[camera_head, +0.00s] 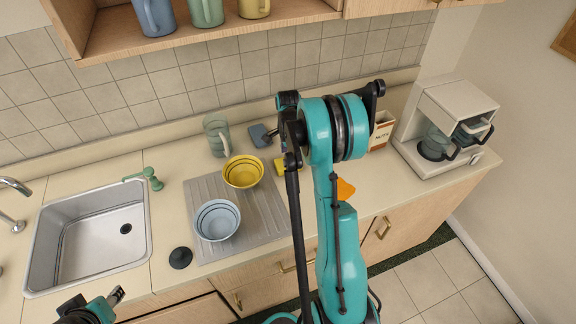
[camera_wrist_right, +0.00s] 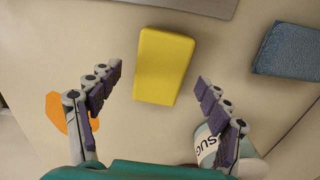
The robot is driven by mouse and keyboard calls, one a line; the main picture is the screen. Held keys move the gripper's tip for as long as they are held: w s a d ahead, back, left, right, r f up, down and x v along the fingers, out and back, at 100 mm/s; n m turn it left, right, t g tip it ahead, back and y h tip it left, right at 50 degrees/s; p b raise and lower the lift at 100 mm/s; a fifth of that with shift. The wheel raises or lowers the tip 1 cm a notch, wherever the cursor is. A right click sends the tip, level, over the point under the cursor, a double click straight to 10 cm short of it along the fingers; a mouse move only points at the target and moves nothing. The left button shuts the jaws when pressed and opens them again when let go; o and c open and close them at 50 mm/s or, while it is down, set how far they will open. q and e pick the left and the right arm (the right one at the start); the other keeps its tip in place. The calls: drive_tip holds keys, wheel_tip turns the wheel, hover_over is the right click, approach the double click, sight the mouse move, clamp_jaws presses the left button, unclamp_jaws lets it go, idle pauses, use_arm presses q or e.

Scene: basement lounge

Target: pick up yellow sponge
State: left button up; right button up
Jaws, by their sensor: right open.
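The yellow sponge (camera_wrist_right: 164,65) lies on the beige counter in the right wrist view, between and just beyond my right fingertips, with counter showing on both sides. In the head view only a small part of the yellow sponge (camera_head: 279,165) shows beside my right arm. My right gripper (camera_wrist_right: 158,78) is open and empty, its fingers spread wider than the sponge; my arm hides it in the head view. My left gripper (camera_head: 116,296) shows at the lower left of the head view, away from the sponge; its jaw state is unclear.
A blue block (camera_wrist_right: 290,52), a sugar container (camera_wrist_right: 252,160) and an orange item (camera_wrist_right: 62,112) lie around my right gripper. A yellow bowl (camera_head: 243,171) and a pale blue bowl (camera_head: 217,220) stand on the drainboard (camera_head: 262,222). A coffee maker (camera_head: 452,112) stands right.

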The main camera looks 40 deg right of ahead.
wheel_tip(320, 180, down, 3)
drive_tip(key=shift+r, duration=0.3)
drive_tip(key=c, duration=0.9)
drive_tip(key=shift+c, duration=0.2)
